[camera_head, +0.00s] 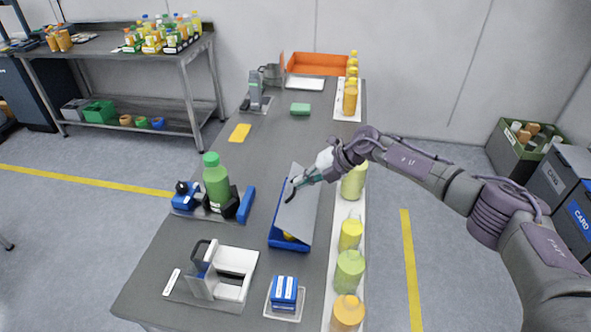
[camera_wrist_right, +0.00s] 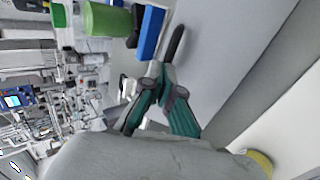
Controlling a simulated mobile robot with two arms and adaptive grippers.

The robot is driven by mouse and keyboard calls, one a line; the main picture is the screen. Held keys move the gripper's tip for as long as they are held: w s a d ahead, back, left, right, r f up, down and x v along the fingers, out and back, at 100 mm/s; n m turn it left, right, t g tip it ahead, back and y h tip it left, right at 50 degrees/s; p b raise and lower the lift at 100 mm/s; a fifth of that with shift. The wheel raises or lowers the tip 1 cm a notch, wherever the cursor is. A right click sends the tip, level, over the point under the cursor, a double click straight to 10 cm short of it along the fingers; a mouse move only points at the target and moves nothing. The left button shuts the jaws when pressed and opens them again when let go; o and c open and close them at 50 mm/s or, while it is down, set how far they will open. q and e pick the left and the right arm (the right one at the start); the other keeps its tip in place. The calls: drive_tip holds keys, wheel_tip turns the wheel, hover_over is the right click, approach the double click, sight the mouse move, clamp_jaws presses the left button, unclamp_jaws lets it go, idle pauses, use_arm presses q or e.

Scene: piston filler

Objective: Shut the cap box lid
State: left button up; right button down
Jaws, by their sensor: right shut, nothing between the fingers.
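The cap box (camera_head: 288,244) is a blue box near the middle of the table, with a little yellow showing inside at its near end. Its grey lid (camera_head: 297,217) is partly raised and slants over the box. My right gripper (camera_head: 290,190) is shut and empty, with its fingertips at the upper part of the lid; I cannot tell whether they touch it. In the right wrist view my right gripper (camera_wrist_right: 174,45) shows its closed dark fingertips in front of a broad grey surface. My left gripper is not in view.
A green bottle (camera_head: 216,182) stands in a blue and black fixture left of the box. Yellow and green bottles (camera_head: 350,233) line the white strip at the right. A white and grey stand (camera_head: 234,262) and a blue pack (camera_head: 284,291) are nearer. The table's middle back is mostly clear.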

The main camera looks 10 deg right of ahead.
sight(286, 190)
drive_tip(key=shift+w+a+f+g+h+p, duration=0.1)
drive_tip(key=shift+w+a+g+h+p, duration=0.15)
drive_tip(key=shift+a+h, duration=0.25)
drive_tip(key=shift+w+a+f+g+h+p, duration=0.1)
drive_tip(key=shift+w+a+g+h+p, duration=0.05)
drive_tip(key=shift+a+h+p, duration=0.3)
drive_tip(key=shift+w+a+f+g+h+b, duration=0.25)
drive_tip(key=shift+f+h, duration=0.25)
drive_tip(key=shift+h, duration=0.1)
drive_tip(key=shift+w+a+f+g+h+b, duration=0.2)
drive_tip(key=shift+f+g+h, duration=0.05)
drive_tip(key=shift+f+h, duration=0.3)
drive_tip(key=shift+w+a+f+b, duration=0.15)
drive_tip(key=shift+a+f+b, duration=0.4)
drive_tip(key=shift+w+a+f+b, duration=0.15)
drive_tip(key=shift+a+f+b, duration=0.25)
drive_tip(key=shift+b, duration=0.2)
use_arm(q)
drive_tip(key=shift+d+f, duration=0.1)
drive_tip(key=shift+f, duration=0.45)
use_arm(e)
drive_tip(key=shift+f, duration=0.15)
drive_tip(key=shift+a, duration=0.1)
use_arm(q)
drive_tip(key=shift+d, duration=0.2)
